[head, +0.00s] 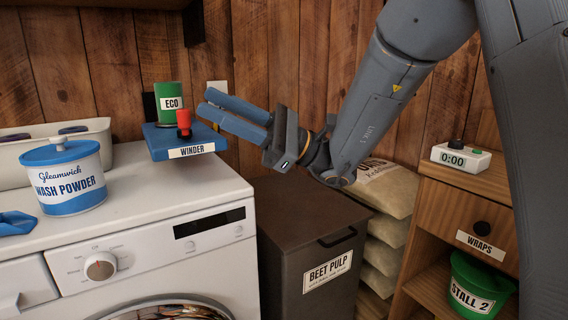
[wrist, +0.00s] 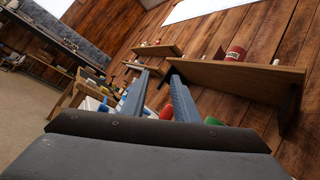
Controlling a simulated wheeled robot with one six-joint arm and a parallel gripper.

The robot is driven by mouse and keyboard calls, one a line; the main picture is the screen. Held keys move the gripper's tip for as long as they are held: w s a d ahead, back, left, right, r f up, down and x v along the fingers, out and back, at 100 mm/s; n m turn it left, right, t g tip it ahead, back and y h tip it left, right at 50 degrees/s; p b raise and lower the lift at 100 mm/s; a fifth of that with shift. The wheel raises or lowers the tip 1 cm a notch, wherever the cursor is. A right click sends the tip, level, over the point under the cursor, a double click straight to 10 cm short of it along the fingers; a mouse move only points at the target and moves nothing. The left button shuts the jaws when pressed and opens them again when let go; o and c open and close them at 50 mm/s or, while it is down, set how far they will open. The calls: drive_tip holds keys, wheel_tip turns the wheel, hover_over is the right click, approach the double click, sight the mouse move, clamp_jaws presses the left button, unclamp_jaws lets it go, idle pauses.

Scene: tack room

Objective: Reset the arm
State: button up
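My arm reaches in from the upper right in the head view. My gripper (head: 204,101) points left, its two blue fingers apart with nothing held between them. It is above the gap between the white washing machine (head: 150,205) and the beet pulp bin (head: 330,268). The fingertips are near the right side of the blue winder (head: 160,143), which has a red knob (head: 184,121). In the wrist view, the gripper (wrist: 160,74) also shows a gap between its fingers, with the red knob (wrist: 166,112) visible beyond.
A green ECO can (head: 170,103) stands behind the winder. A wash powder tub (head: 65,178) and a pale tray (head: 30,150) are on the machine. Stacked sacks (head: 386,190) and a wooden cabinet (head: 440,215) with a timer (head: 461,156) stand to the right. A wall shelf (wrist: 240,77) shows in the wrist view.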

drive_tip(key=s+a+f+n+g+h+b, duration=0.25)
drive_tip(key=s+f+h, duration=0.35)
drive_tip(key=s+f, duration=0.4)
drive_tip(key=s+a+f+n+g+h+b, duration=0.1)
drive_tip(key=s+a+f+n+h+b, duration=0.15)
drive_tip(key=s+f+h, duration=0.7)
drive_tip(key=s+d+f+n+t+h+b, duration=0.1)
drive_tip(key=d+f+n+t+h, duration=0.1)
drive_tip(key=d+f, duration=0.35)
drive_tip(key=s+d+f+n+t+h+b, duration=0.1)
drive_tip(key=d+f+n, duration=0.2)
drive_tip(key=f, duration=0.6)
drive_tip(key=w+d+f+n+t+h+b, duration=0.3)
drive_tip(key=w+d+f+n+t, duration=0.15)
drive_tip(key=d+f+n, duration=0.2)
drive_tip(key=d+r+m+p, duration=0.3)
drive_tip(key=d+r+p, duration=0.7)
drive_tip(key=r+p, duration=0.3)
drive_tip(key=d+r+m+t+h+p, duration=0.1)
drive_tip(key=d+r+m+p, duration=0.3)
drive_tip(key=d+r+p, duration=0.5)
wheel_tip(320, 180, up, 4)
drive_tip(key=p, duration=1)
drive_tip(key=shift+s+d, duration=0.35)
drive_tip(key=shift+d, duration=0.05)
drive_tip(key=shift+o, duration=0.5)
drive_tip(key=shift+h, duration=0.25)
